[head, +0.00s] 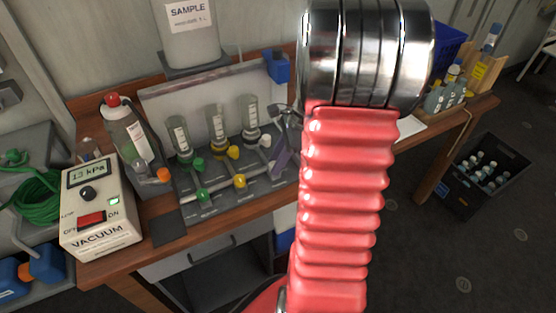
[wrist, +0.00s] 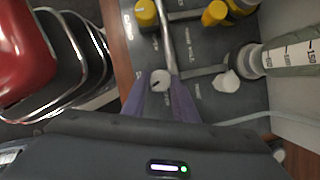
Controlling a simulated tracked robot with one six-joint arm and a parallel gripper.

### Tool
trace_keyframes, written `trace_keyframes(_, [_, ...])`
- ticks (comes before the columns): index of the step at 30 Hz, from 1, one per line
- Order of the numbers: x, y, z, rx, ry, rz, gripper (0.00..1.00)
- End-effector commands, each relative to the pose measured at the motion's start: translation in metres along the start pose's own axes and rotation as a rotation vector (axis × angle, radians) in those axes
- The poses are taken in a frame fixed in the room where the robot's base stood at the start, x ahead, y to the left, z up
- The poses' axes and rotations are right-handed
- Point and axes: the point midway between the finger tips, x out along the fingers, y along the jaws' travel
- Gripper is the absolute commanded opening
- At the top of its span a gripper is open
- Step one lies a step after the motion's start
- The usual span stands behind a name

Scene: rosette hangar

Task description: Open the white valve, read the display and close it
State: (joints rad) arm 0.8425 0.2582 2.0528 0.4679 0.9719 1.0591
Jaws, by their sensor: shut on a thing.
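My gripper (wrist: 160,84) has two purple fingers, closed around a white valve knob (wrist: 159,77) on the dark manifold panel. A dark line shows on the knob's face. In the head view, my gripper (head: 279,163) reaches the panel's right end and hides that knob. A second white knob (head: 265,141) sits just behind, towards the graduated tube; it also shows in the wrist view (wrist: 228,84), apart from my fingers. The display (head: 89,174) on the cream vacuum box at left appears to read 13 hPa. A green light is lit beside its red switch.
Green knobs (head: 202,195) and yellow knobs (head: 239,181) sit left of my gripper on the same panel. Graduated tubes (head: 217,122) stand behind. A bottle with a red cap (head: 125,125) stands at left. My red arm covers the bench's middle right.

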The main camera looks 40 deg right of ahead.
Motion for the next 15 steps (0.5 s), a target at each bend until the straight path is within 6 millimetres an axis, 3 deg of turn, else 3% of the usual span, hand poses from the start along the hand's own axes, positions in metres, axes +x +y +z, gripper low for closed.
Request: trace_keyframes(15, [0.0011, 0.0043, 0.0017, 0.344, -0.003, -0.139, 0.04])
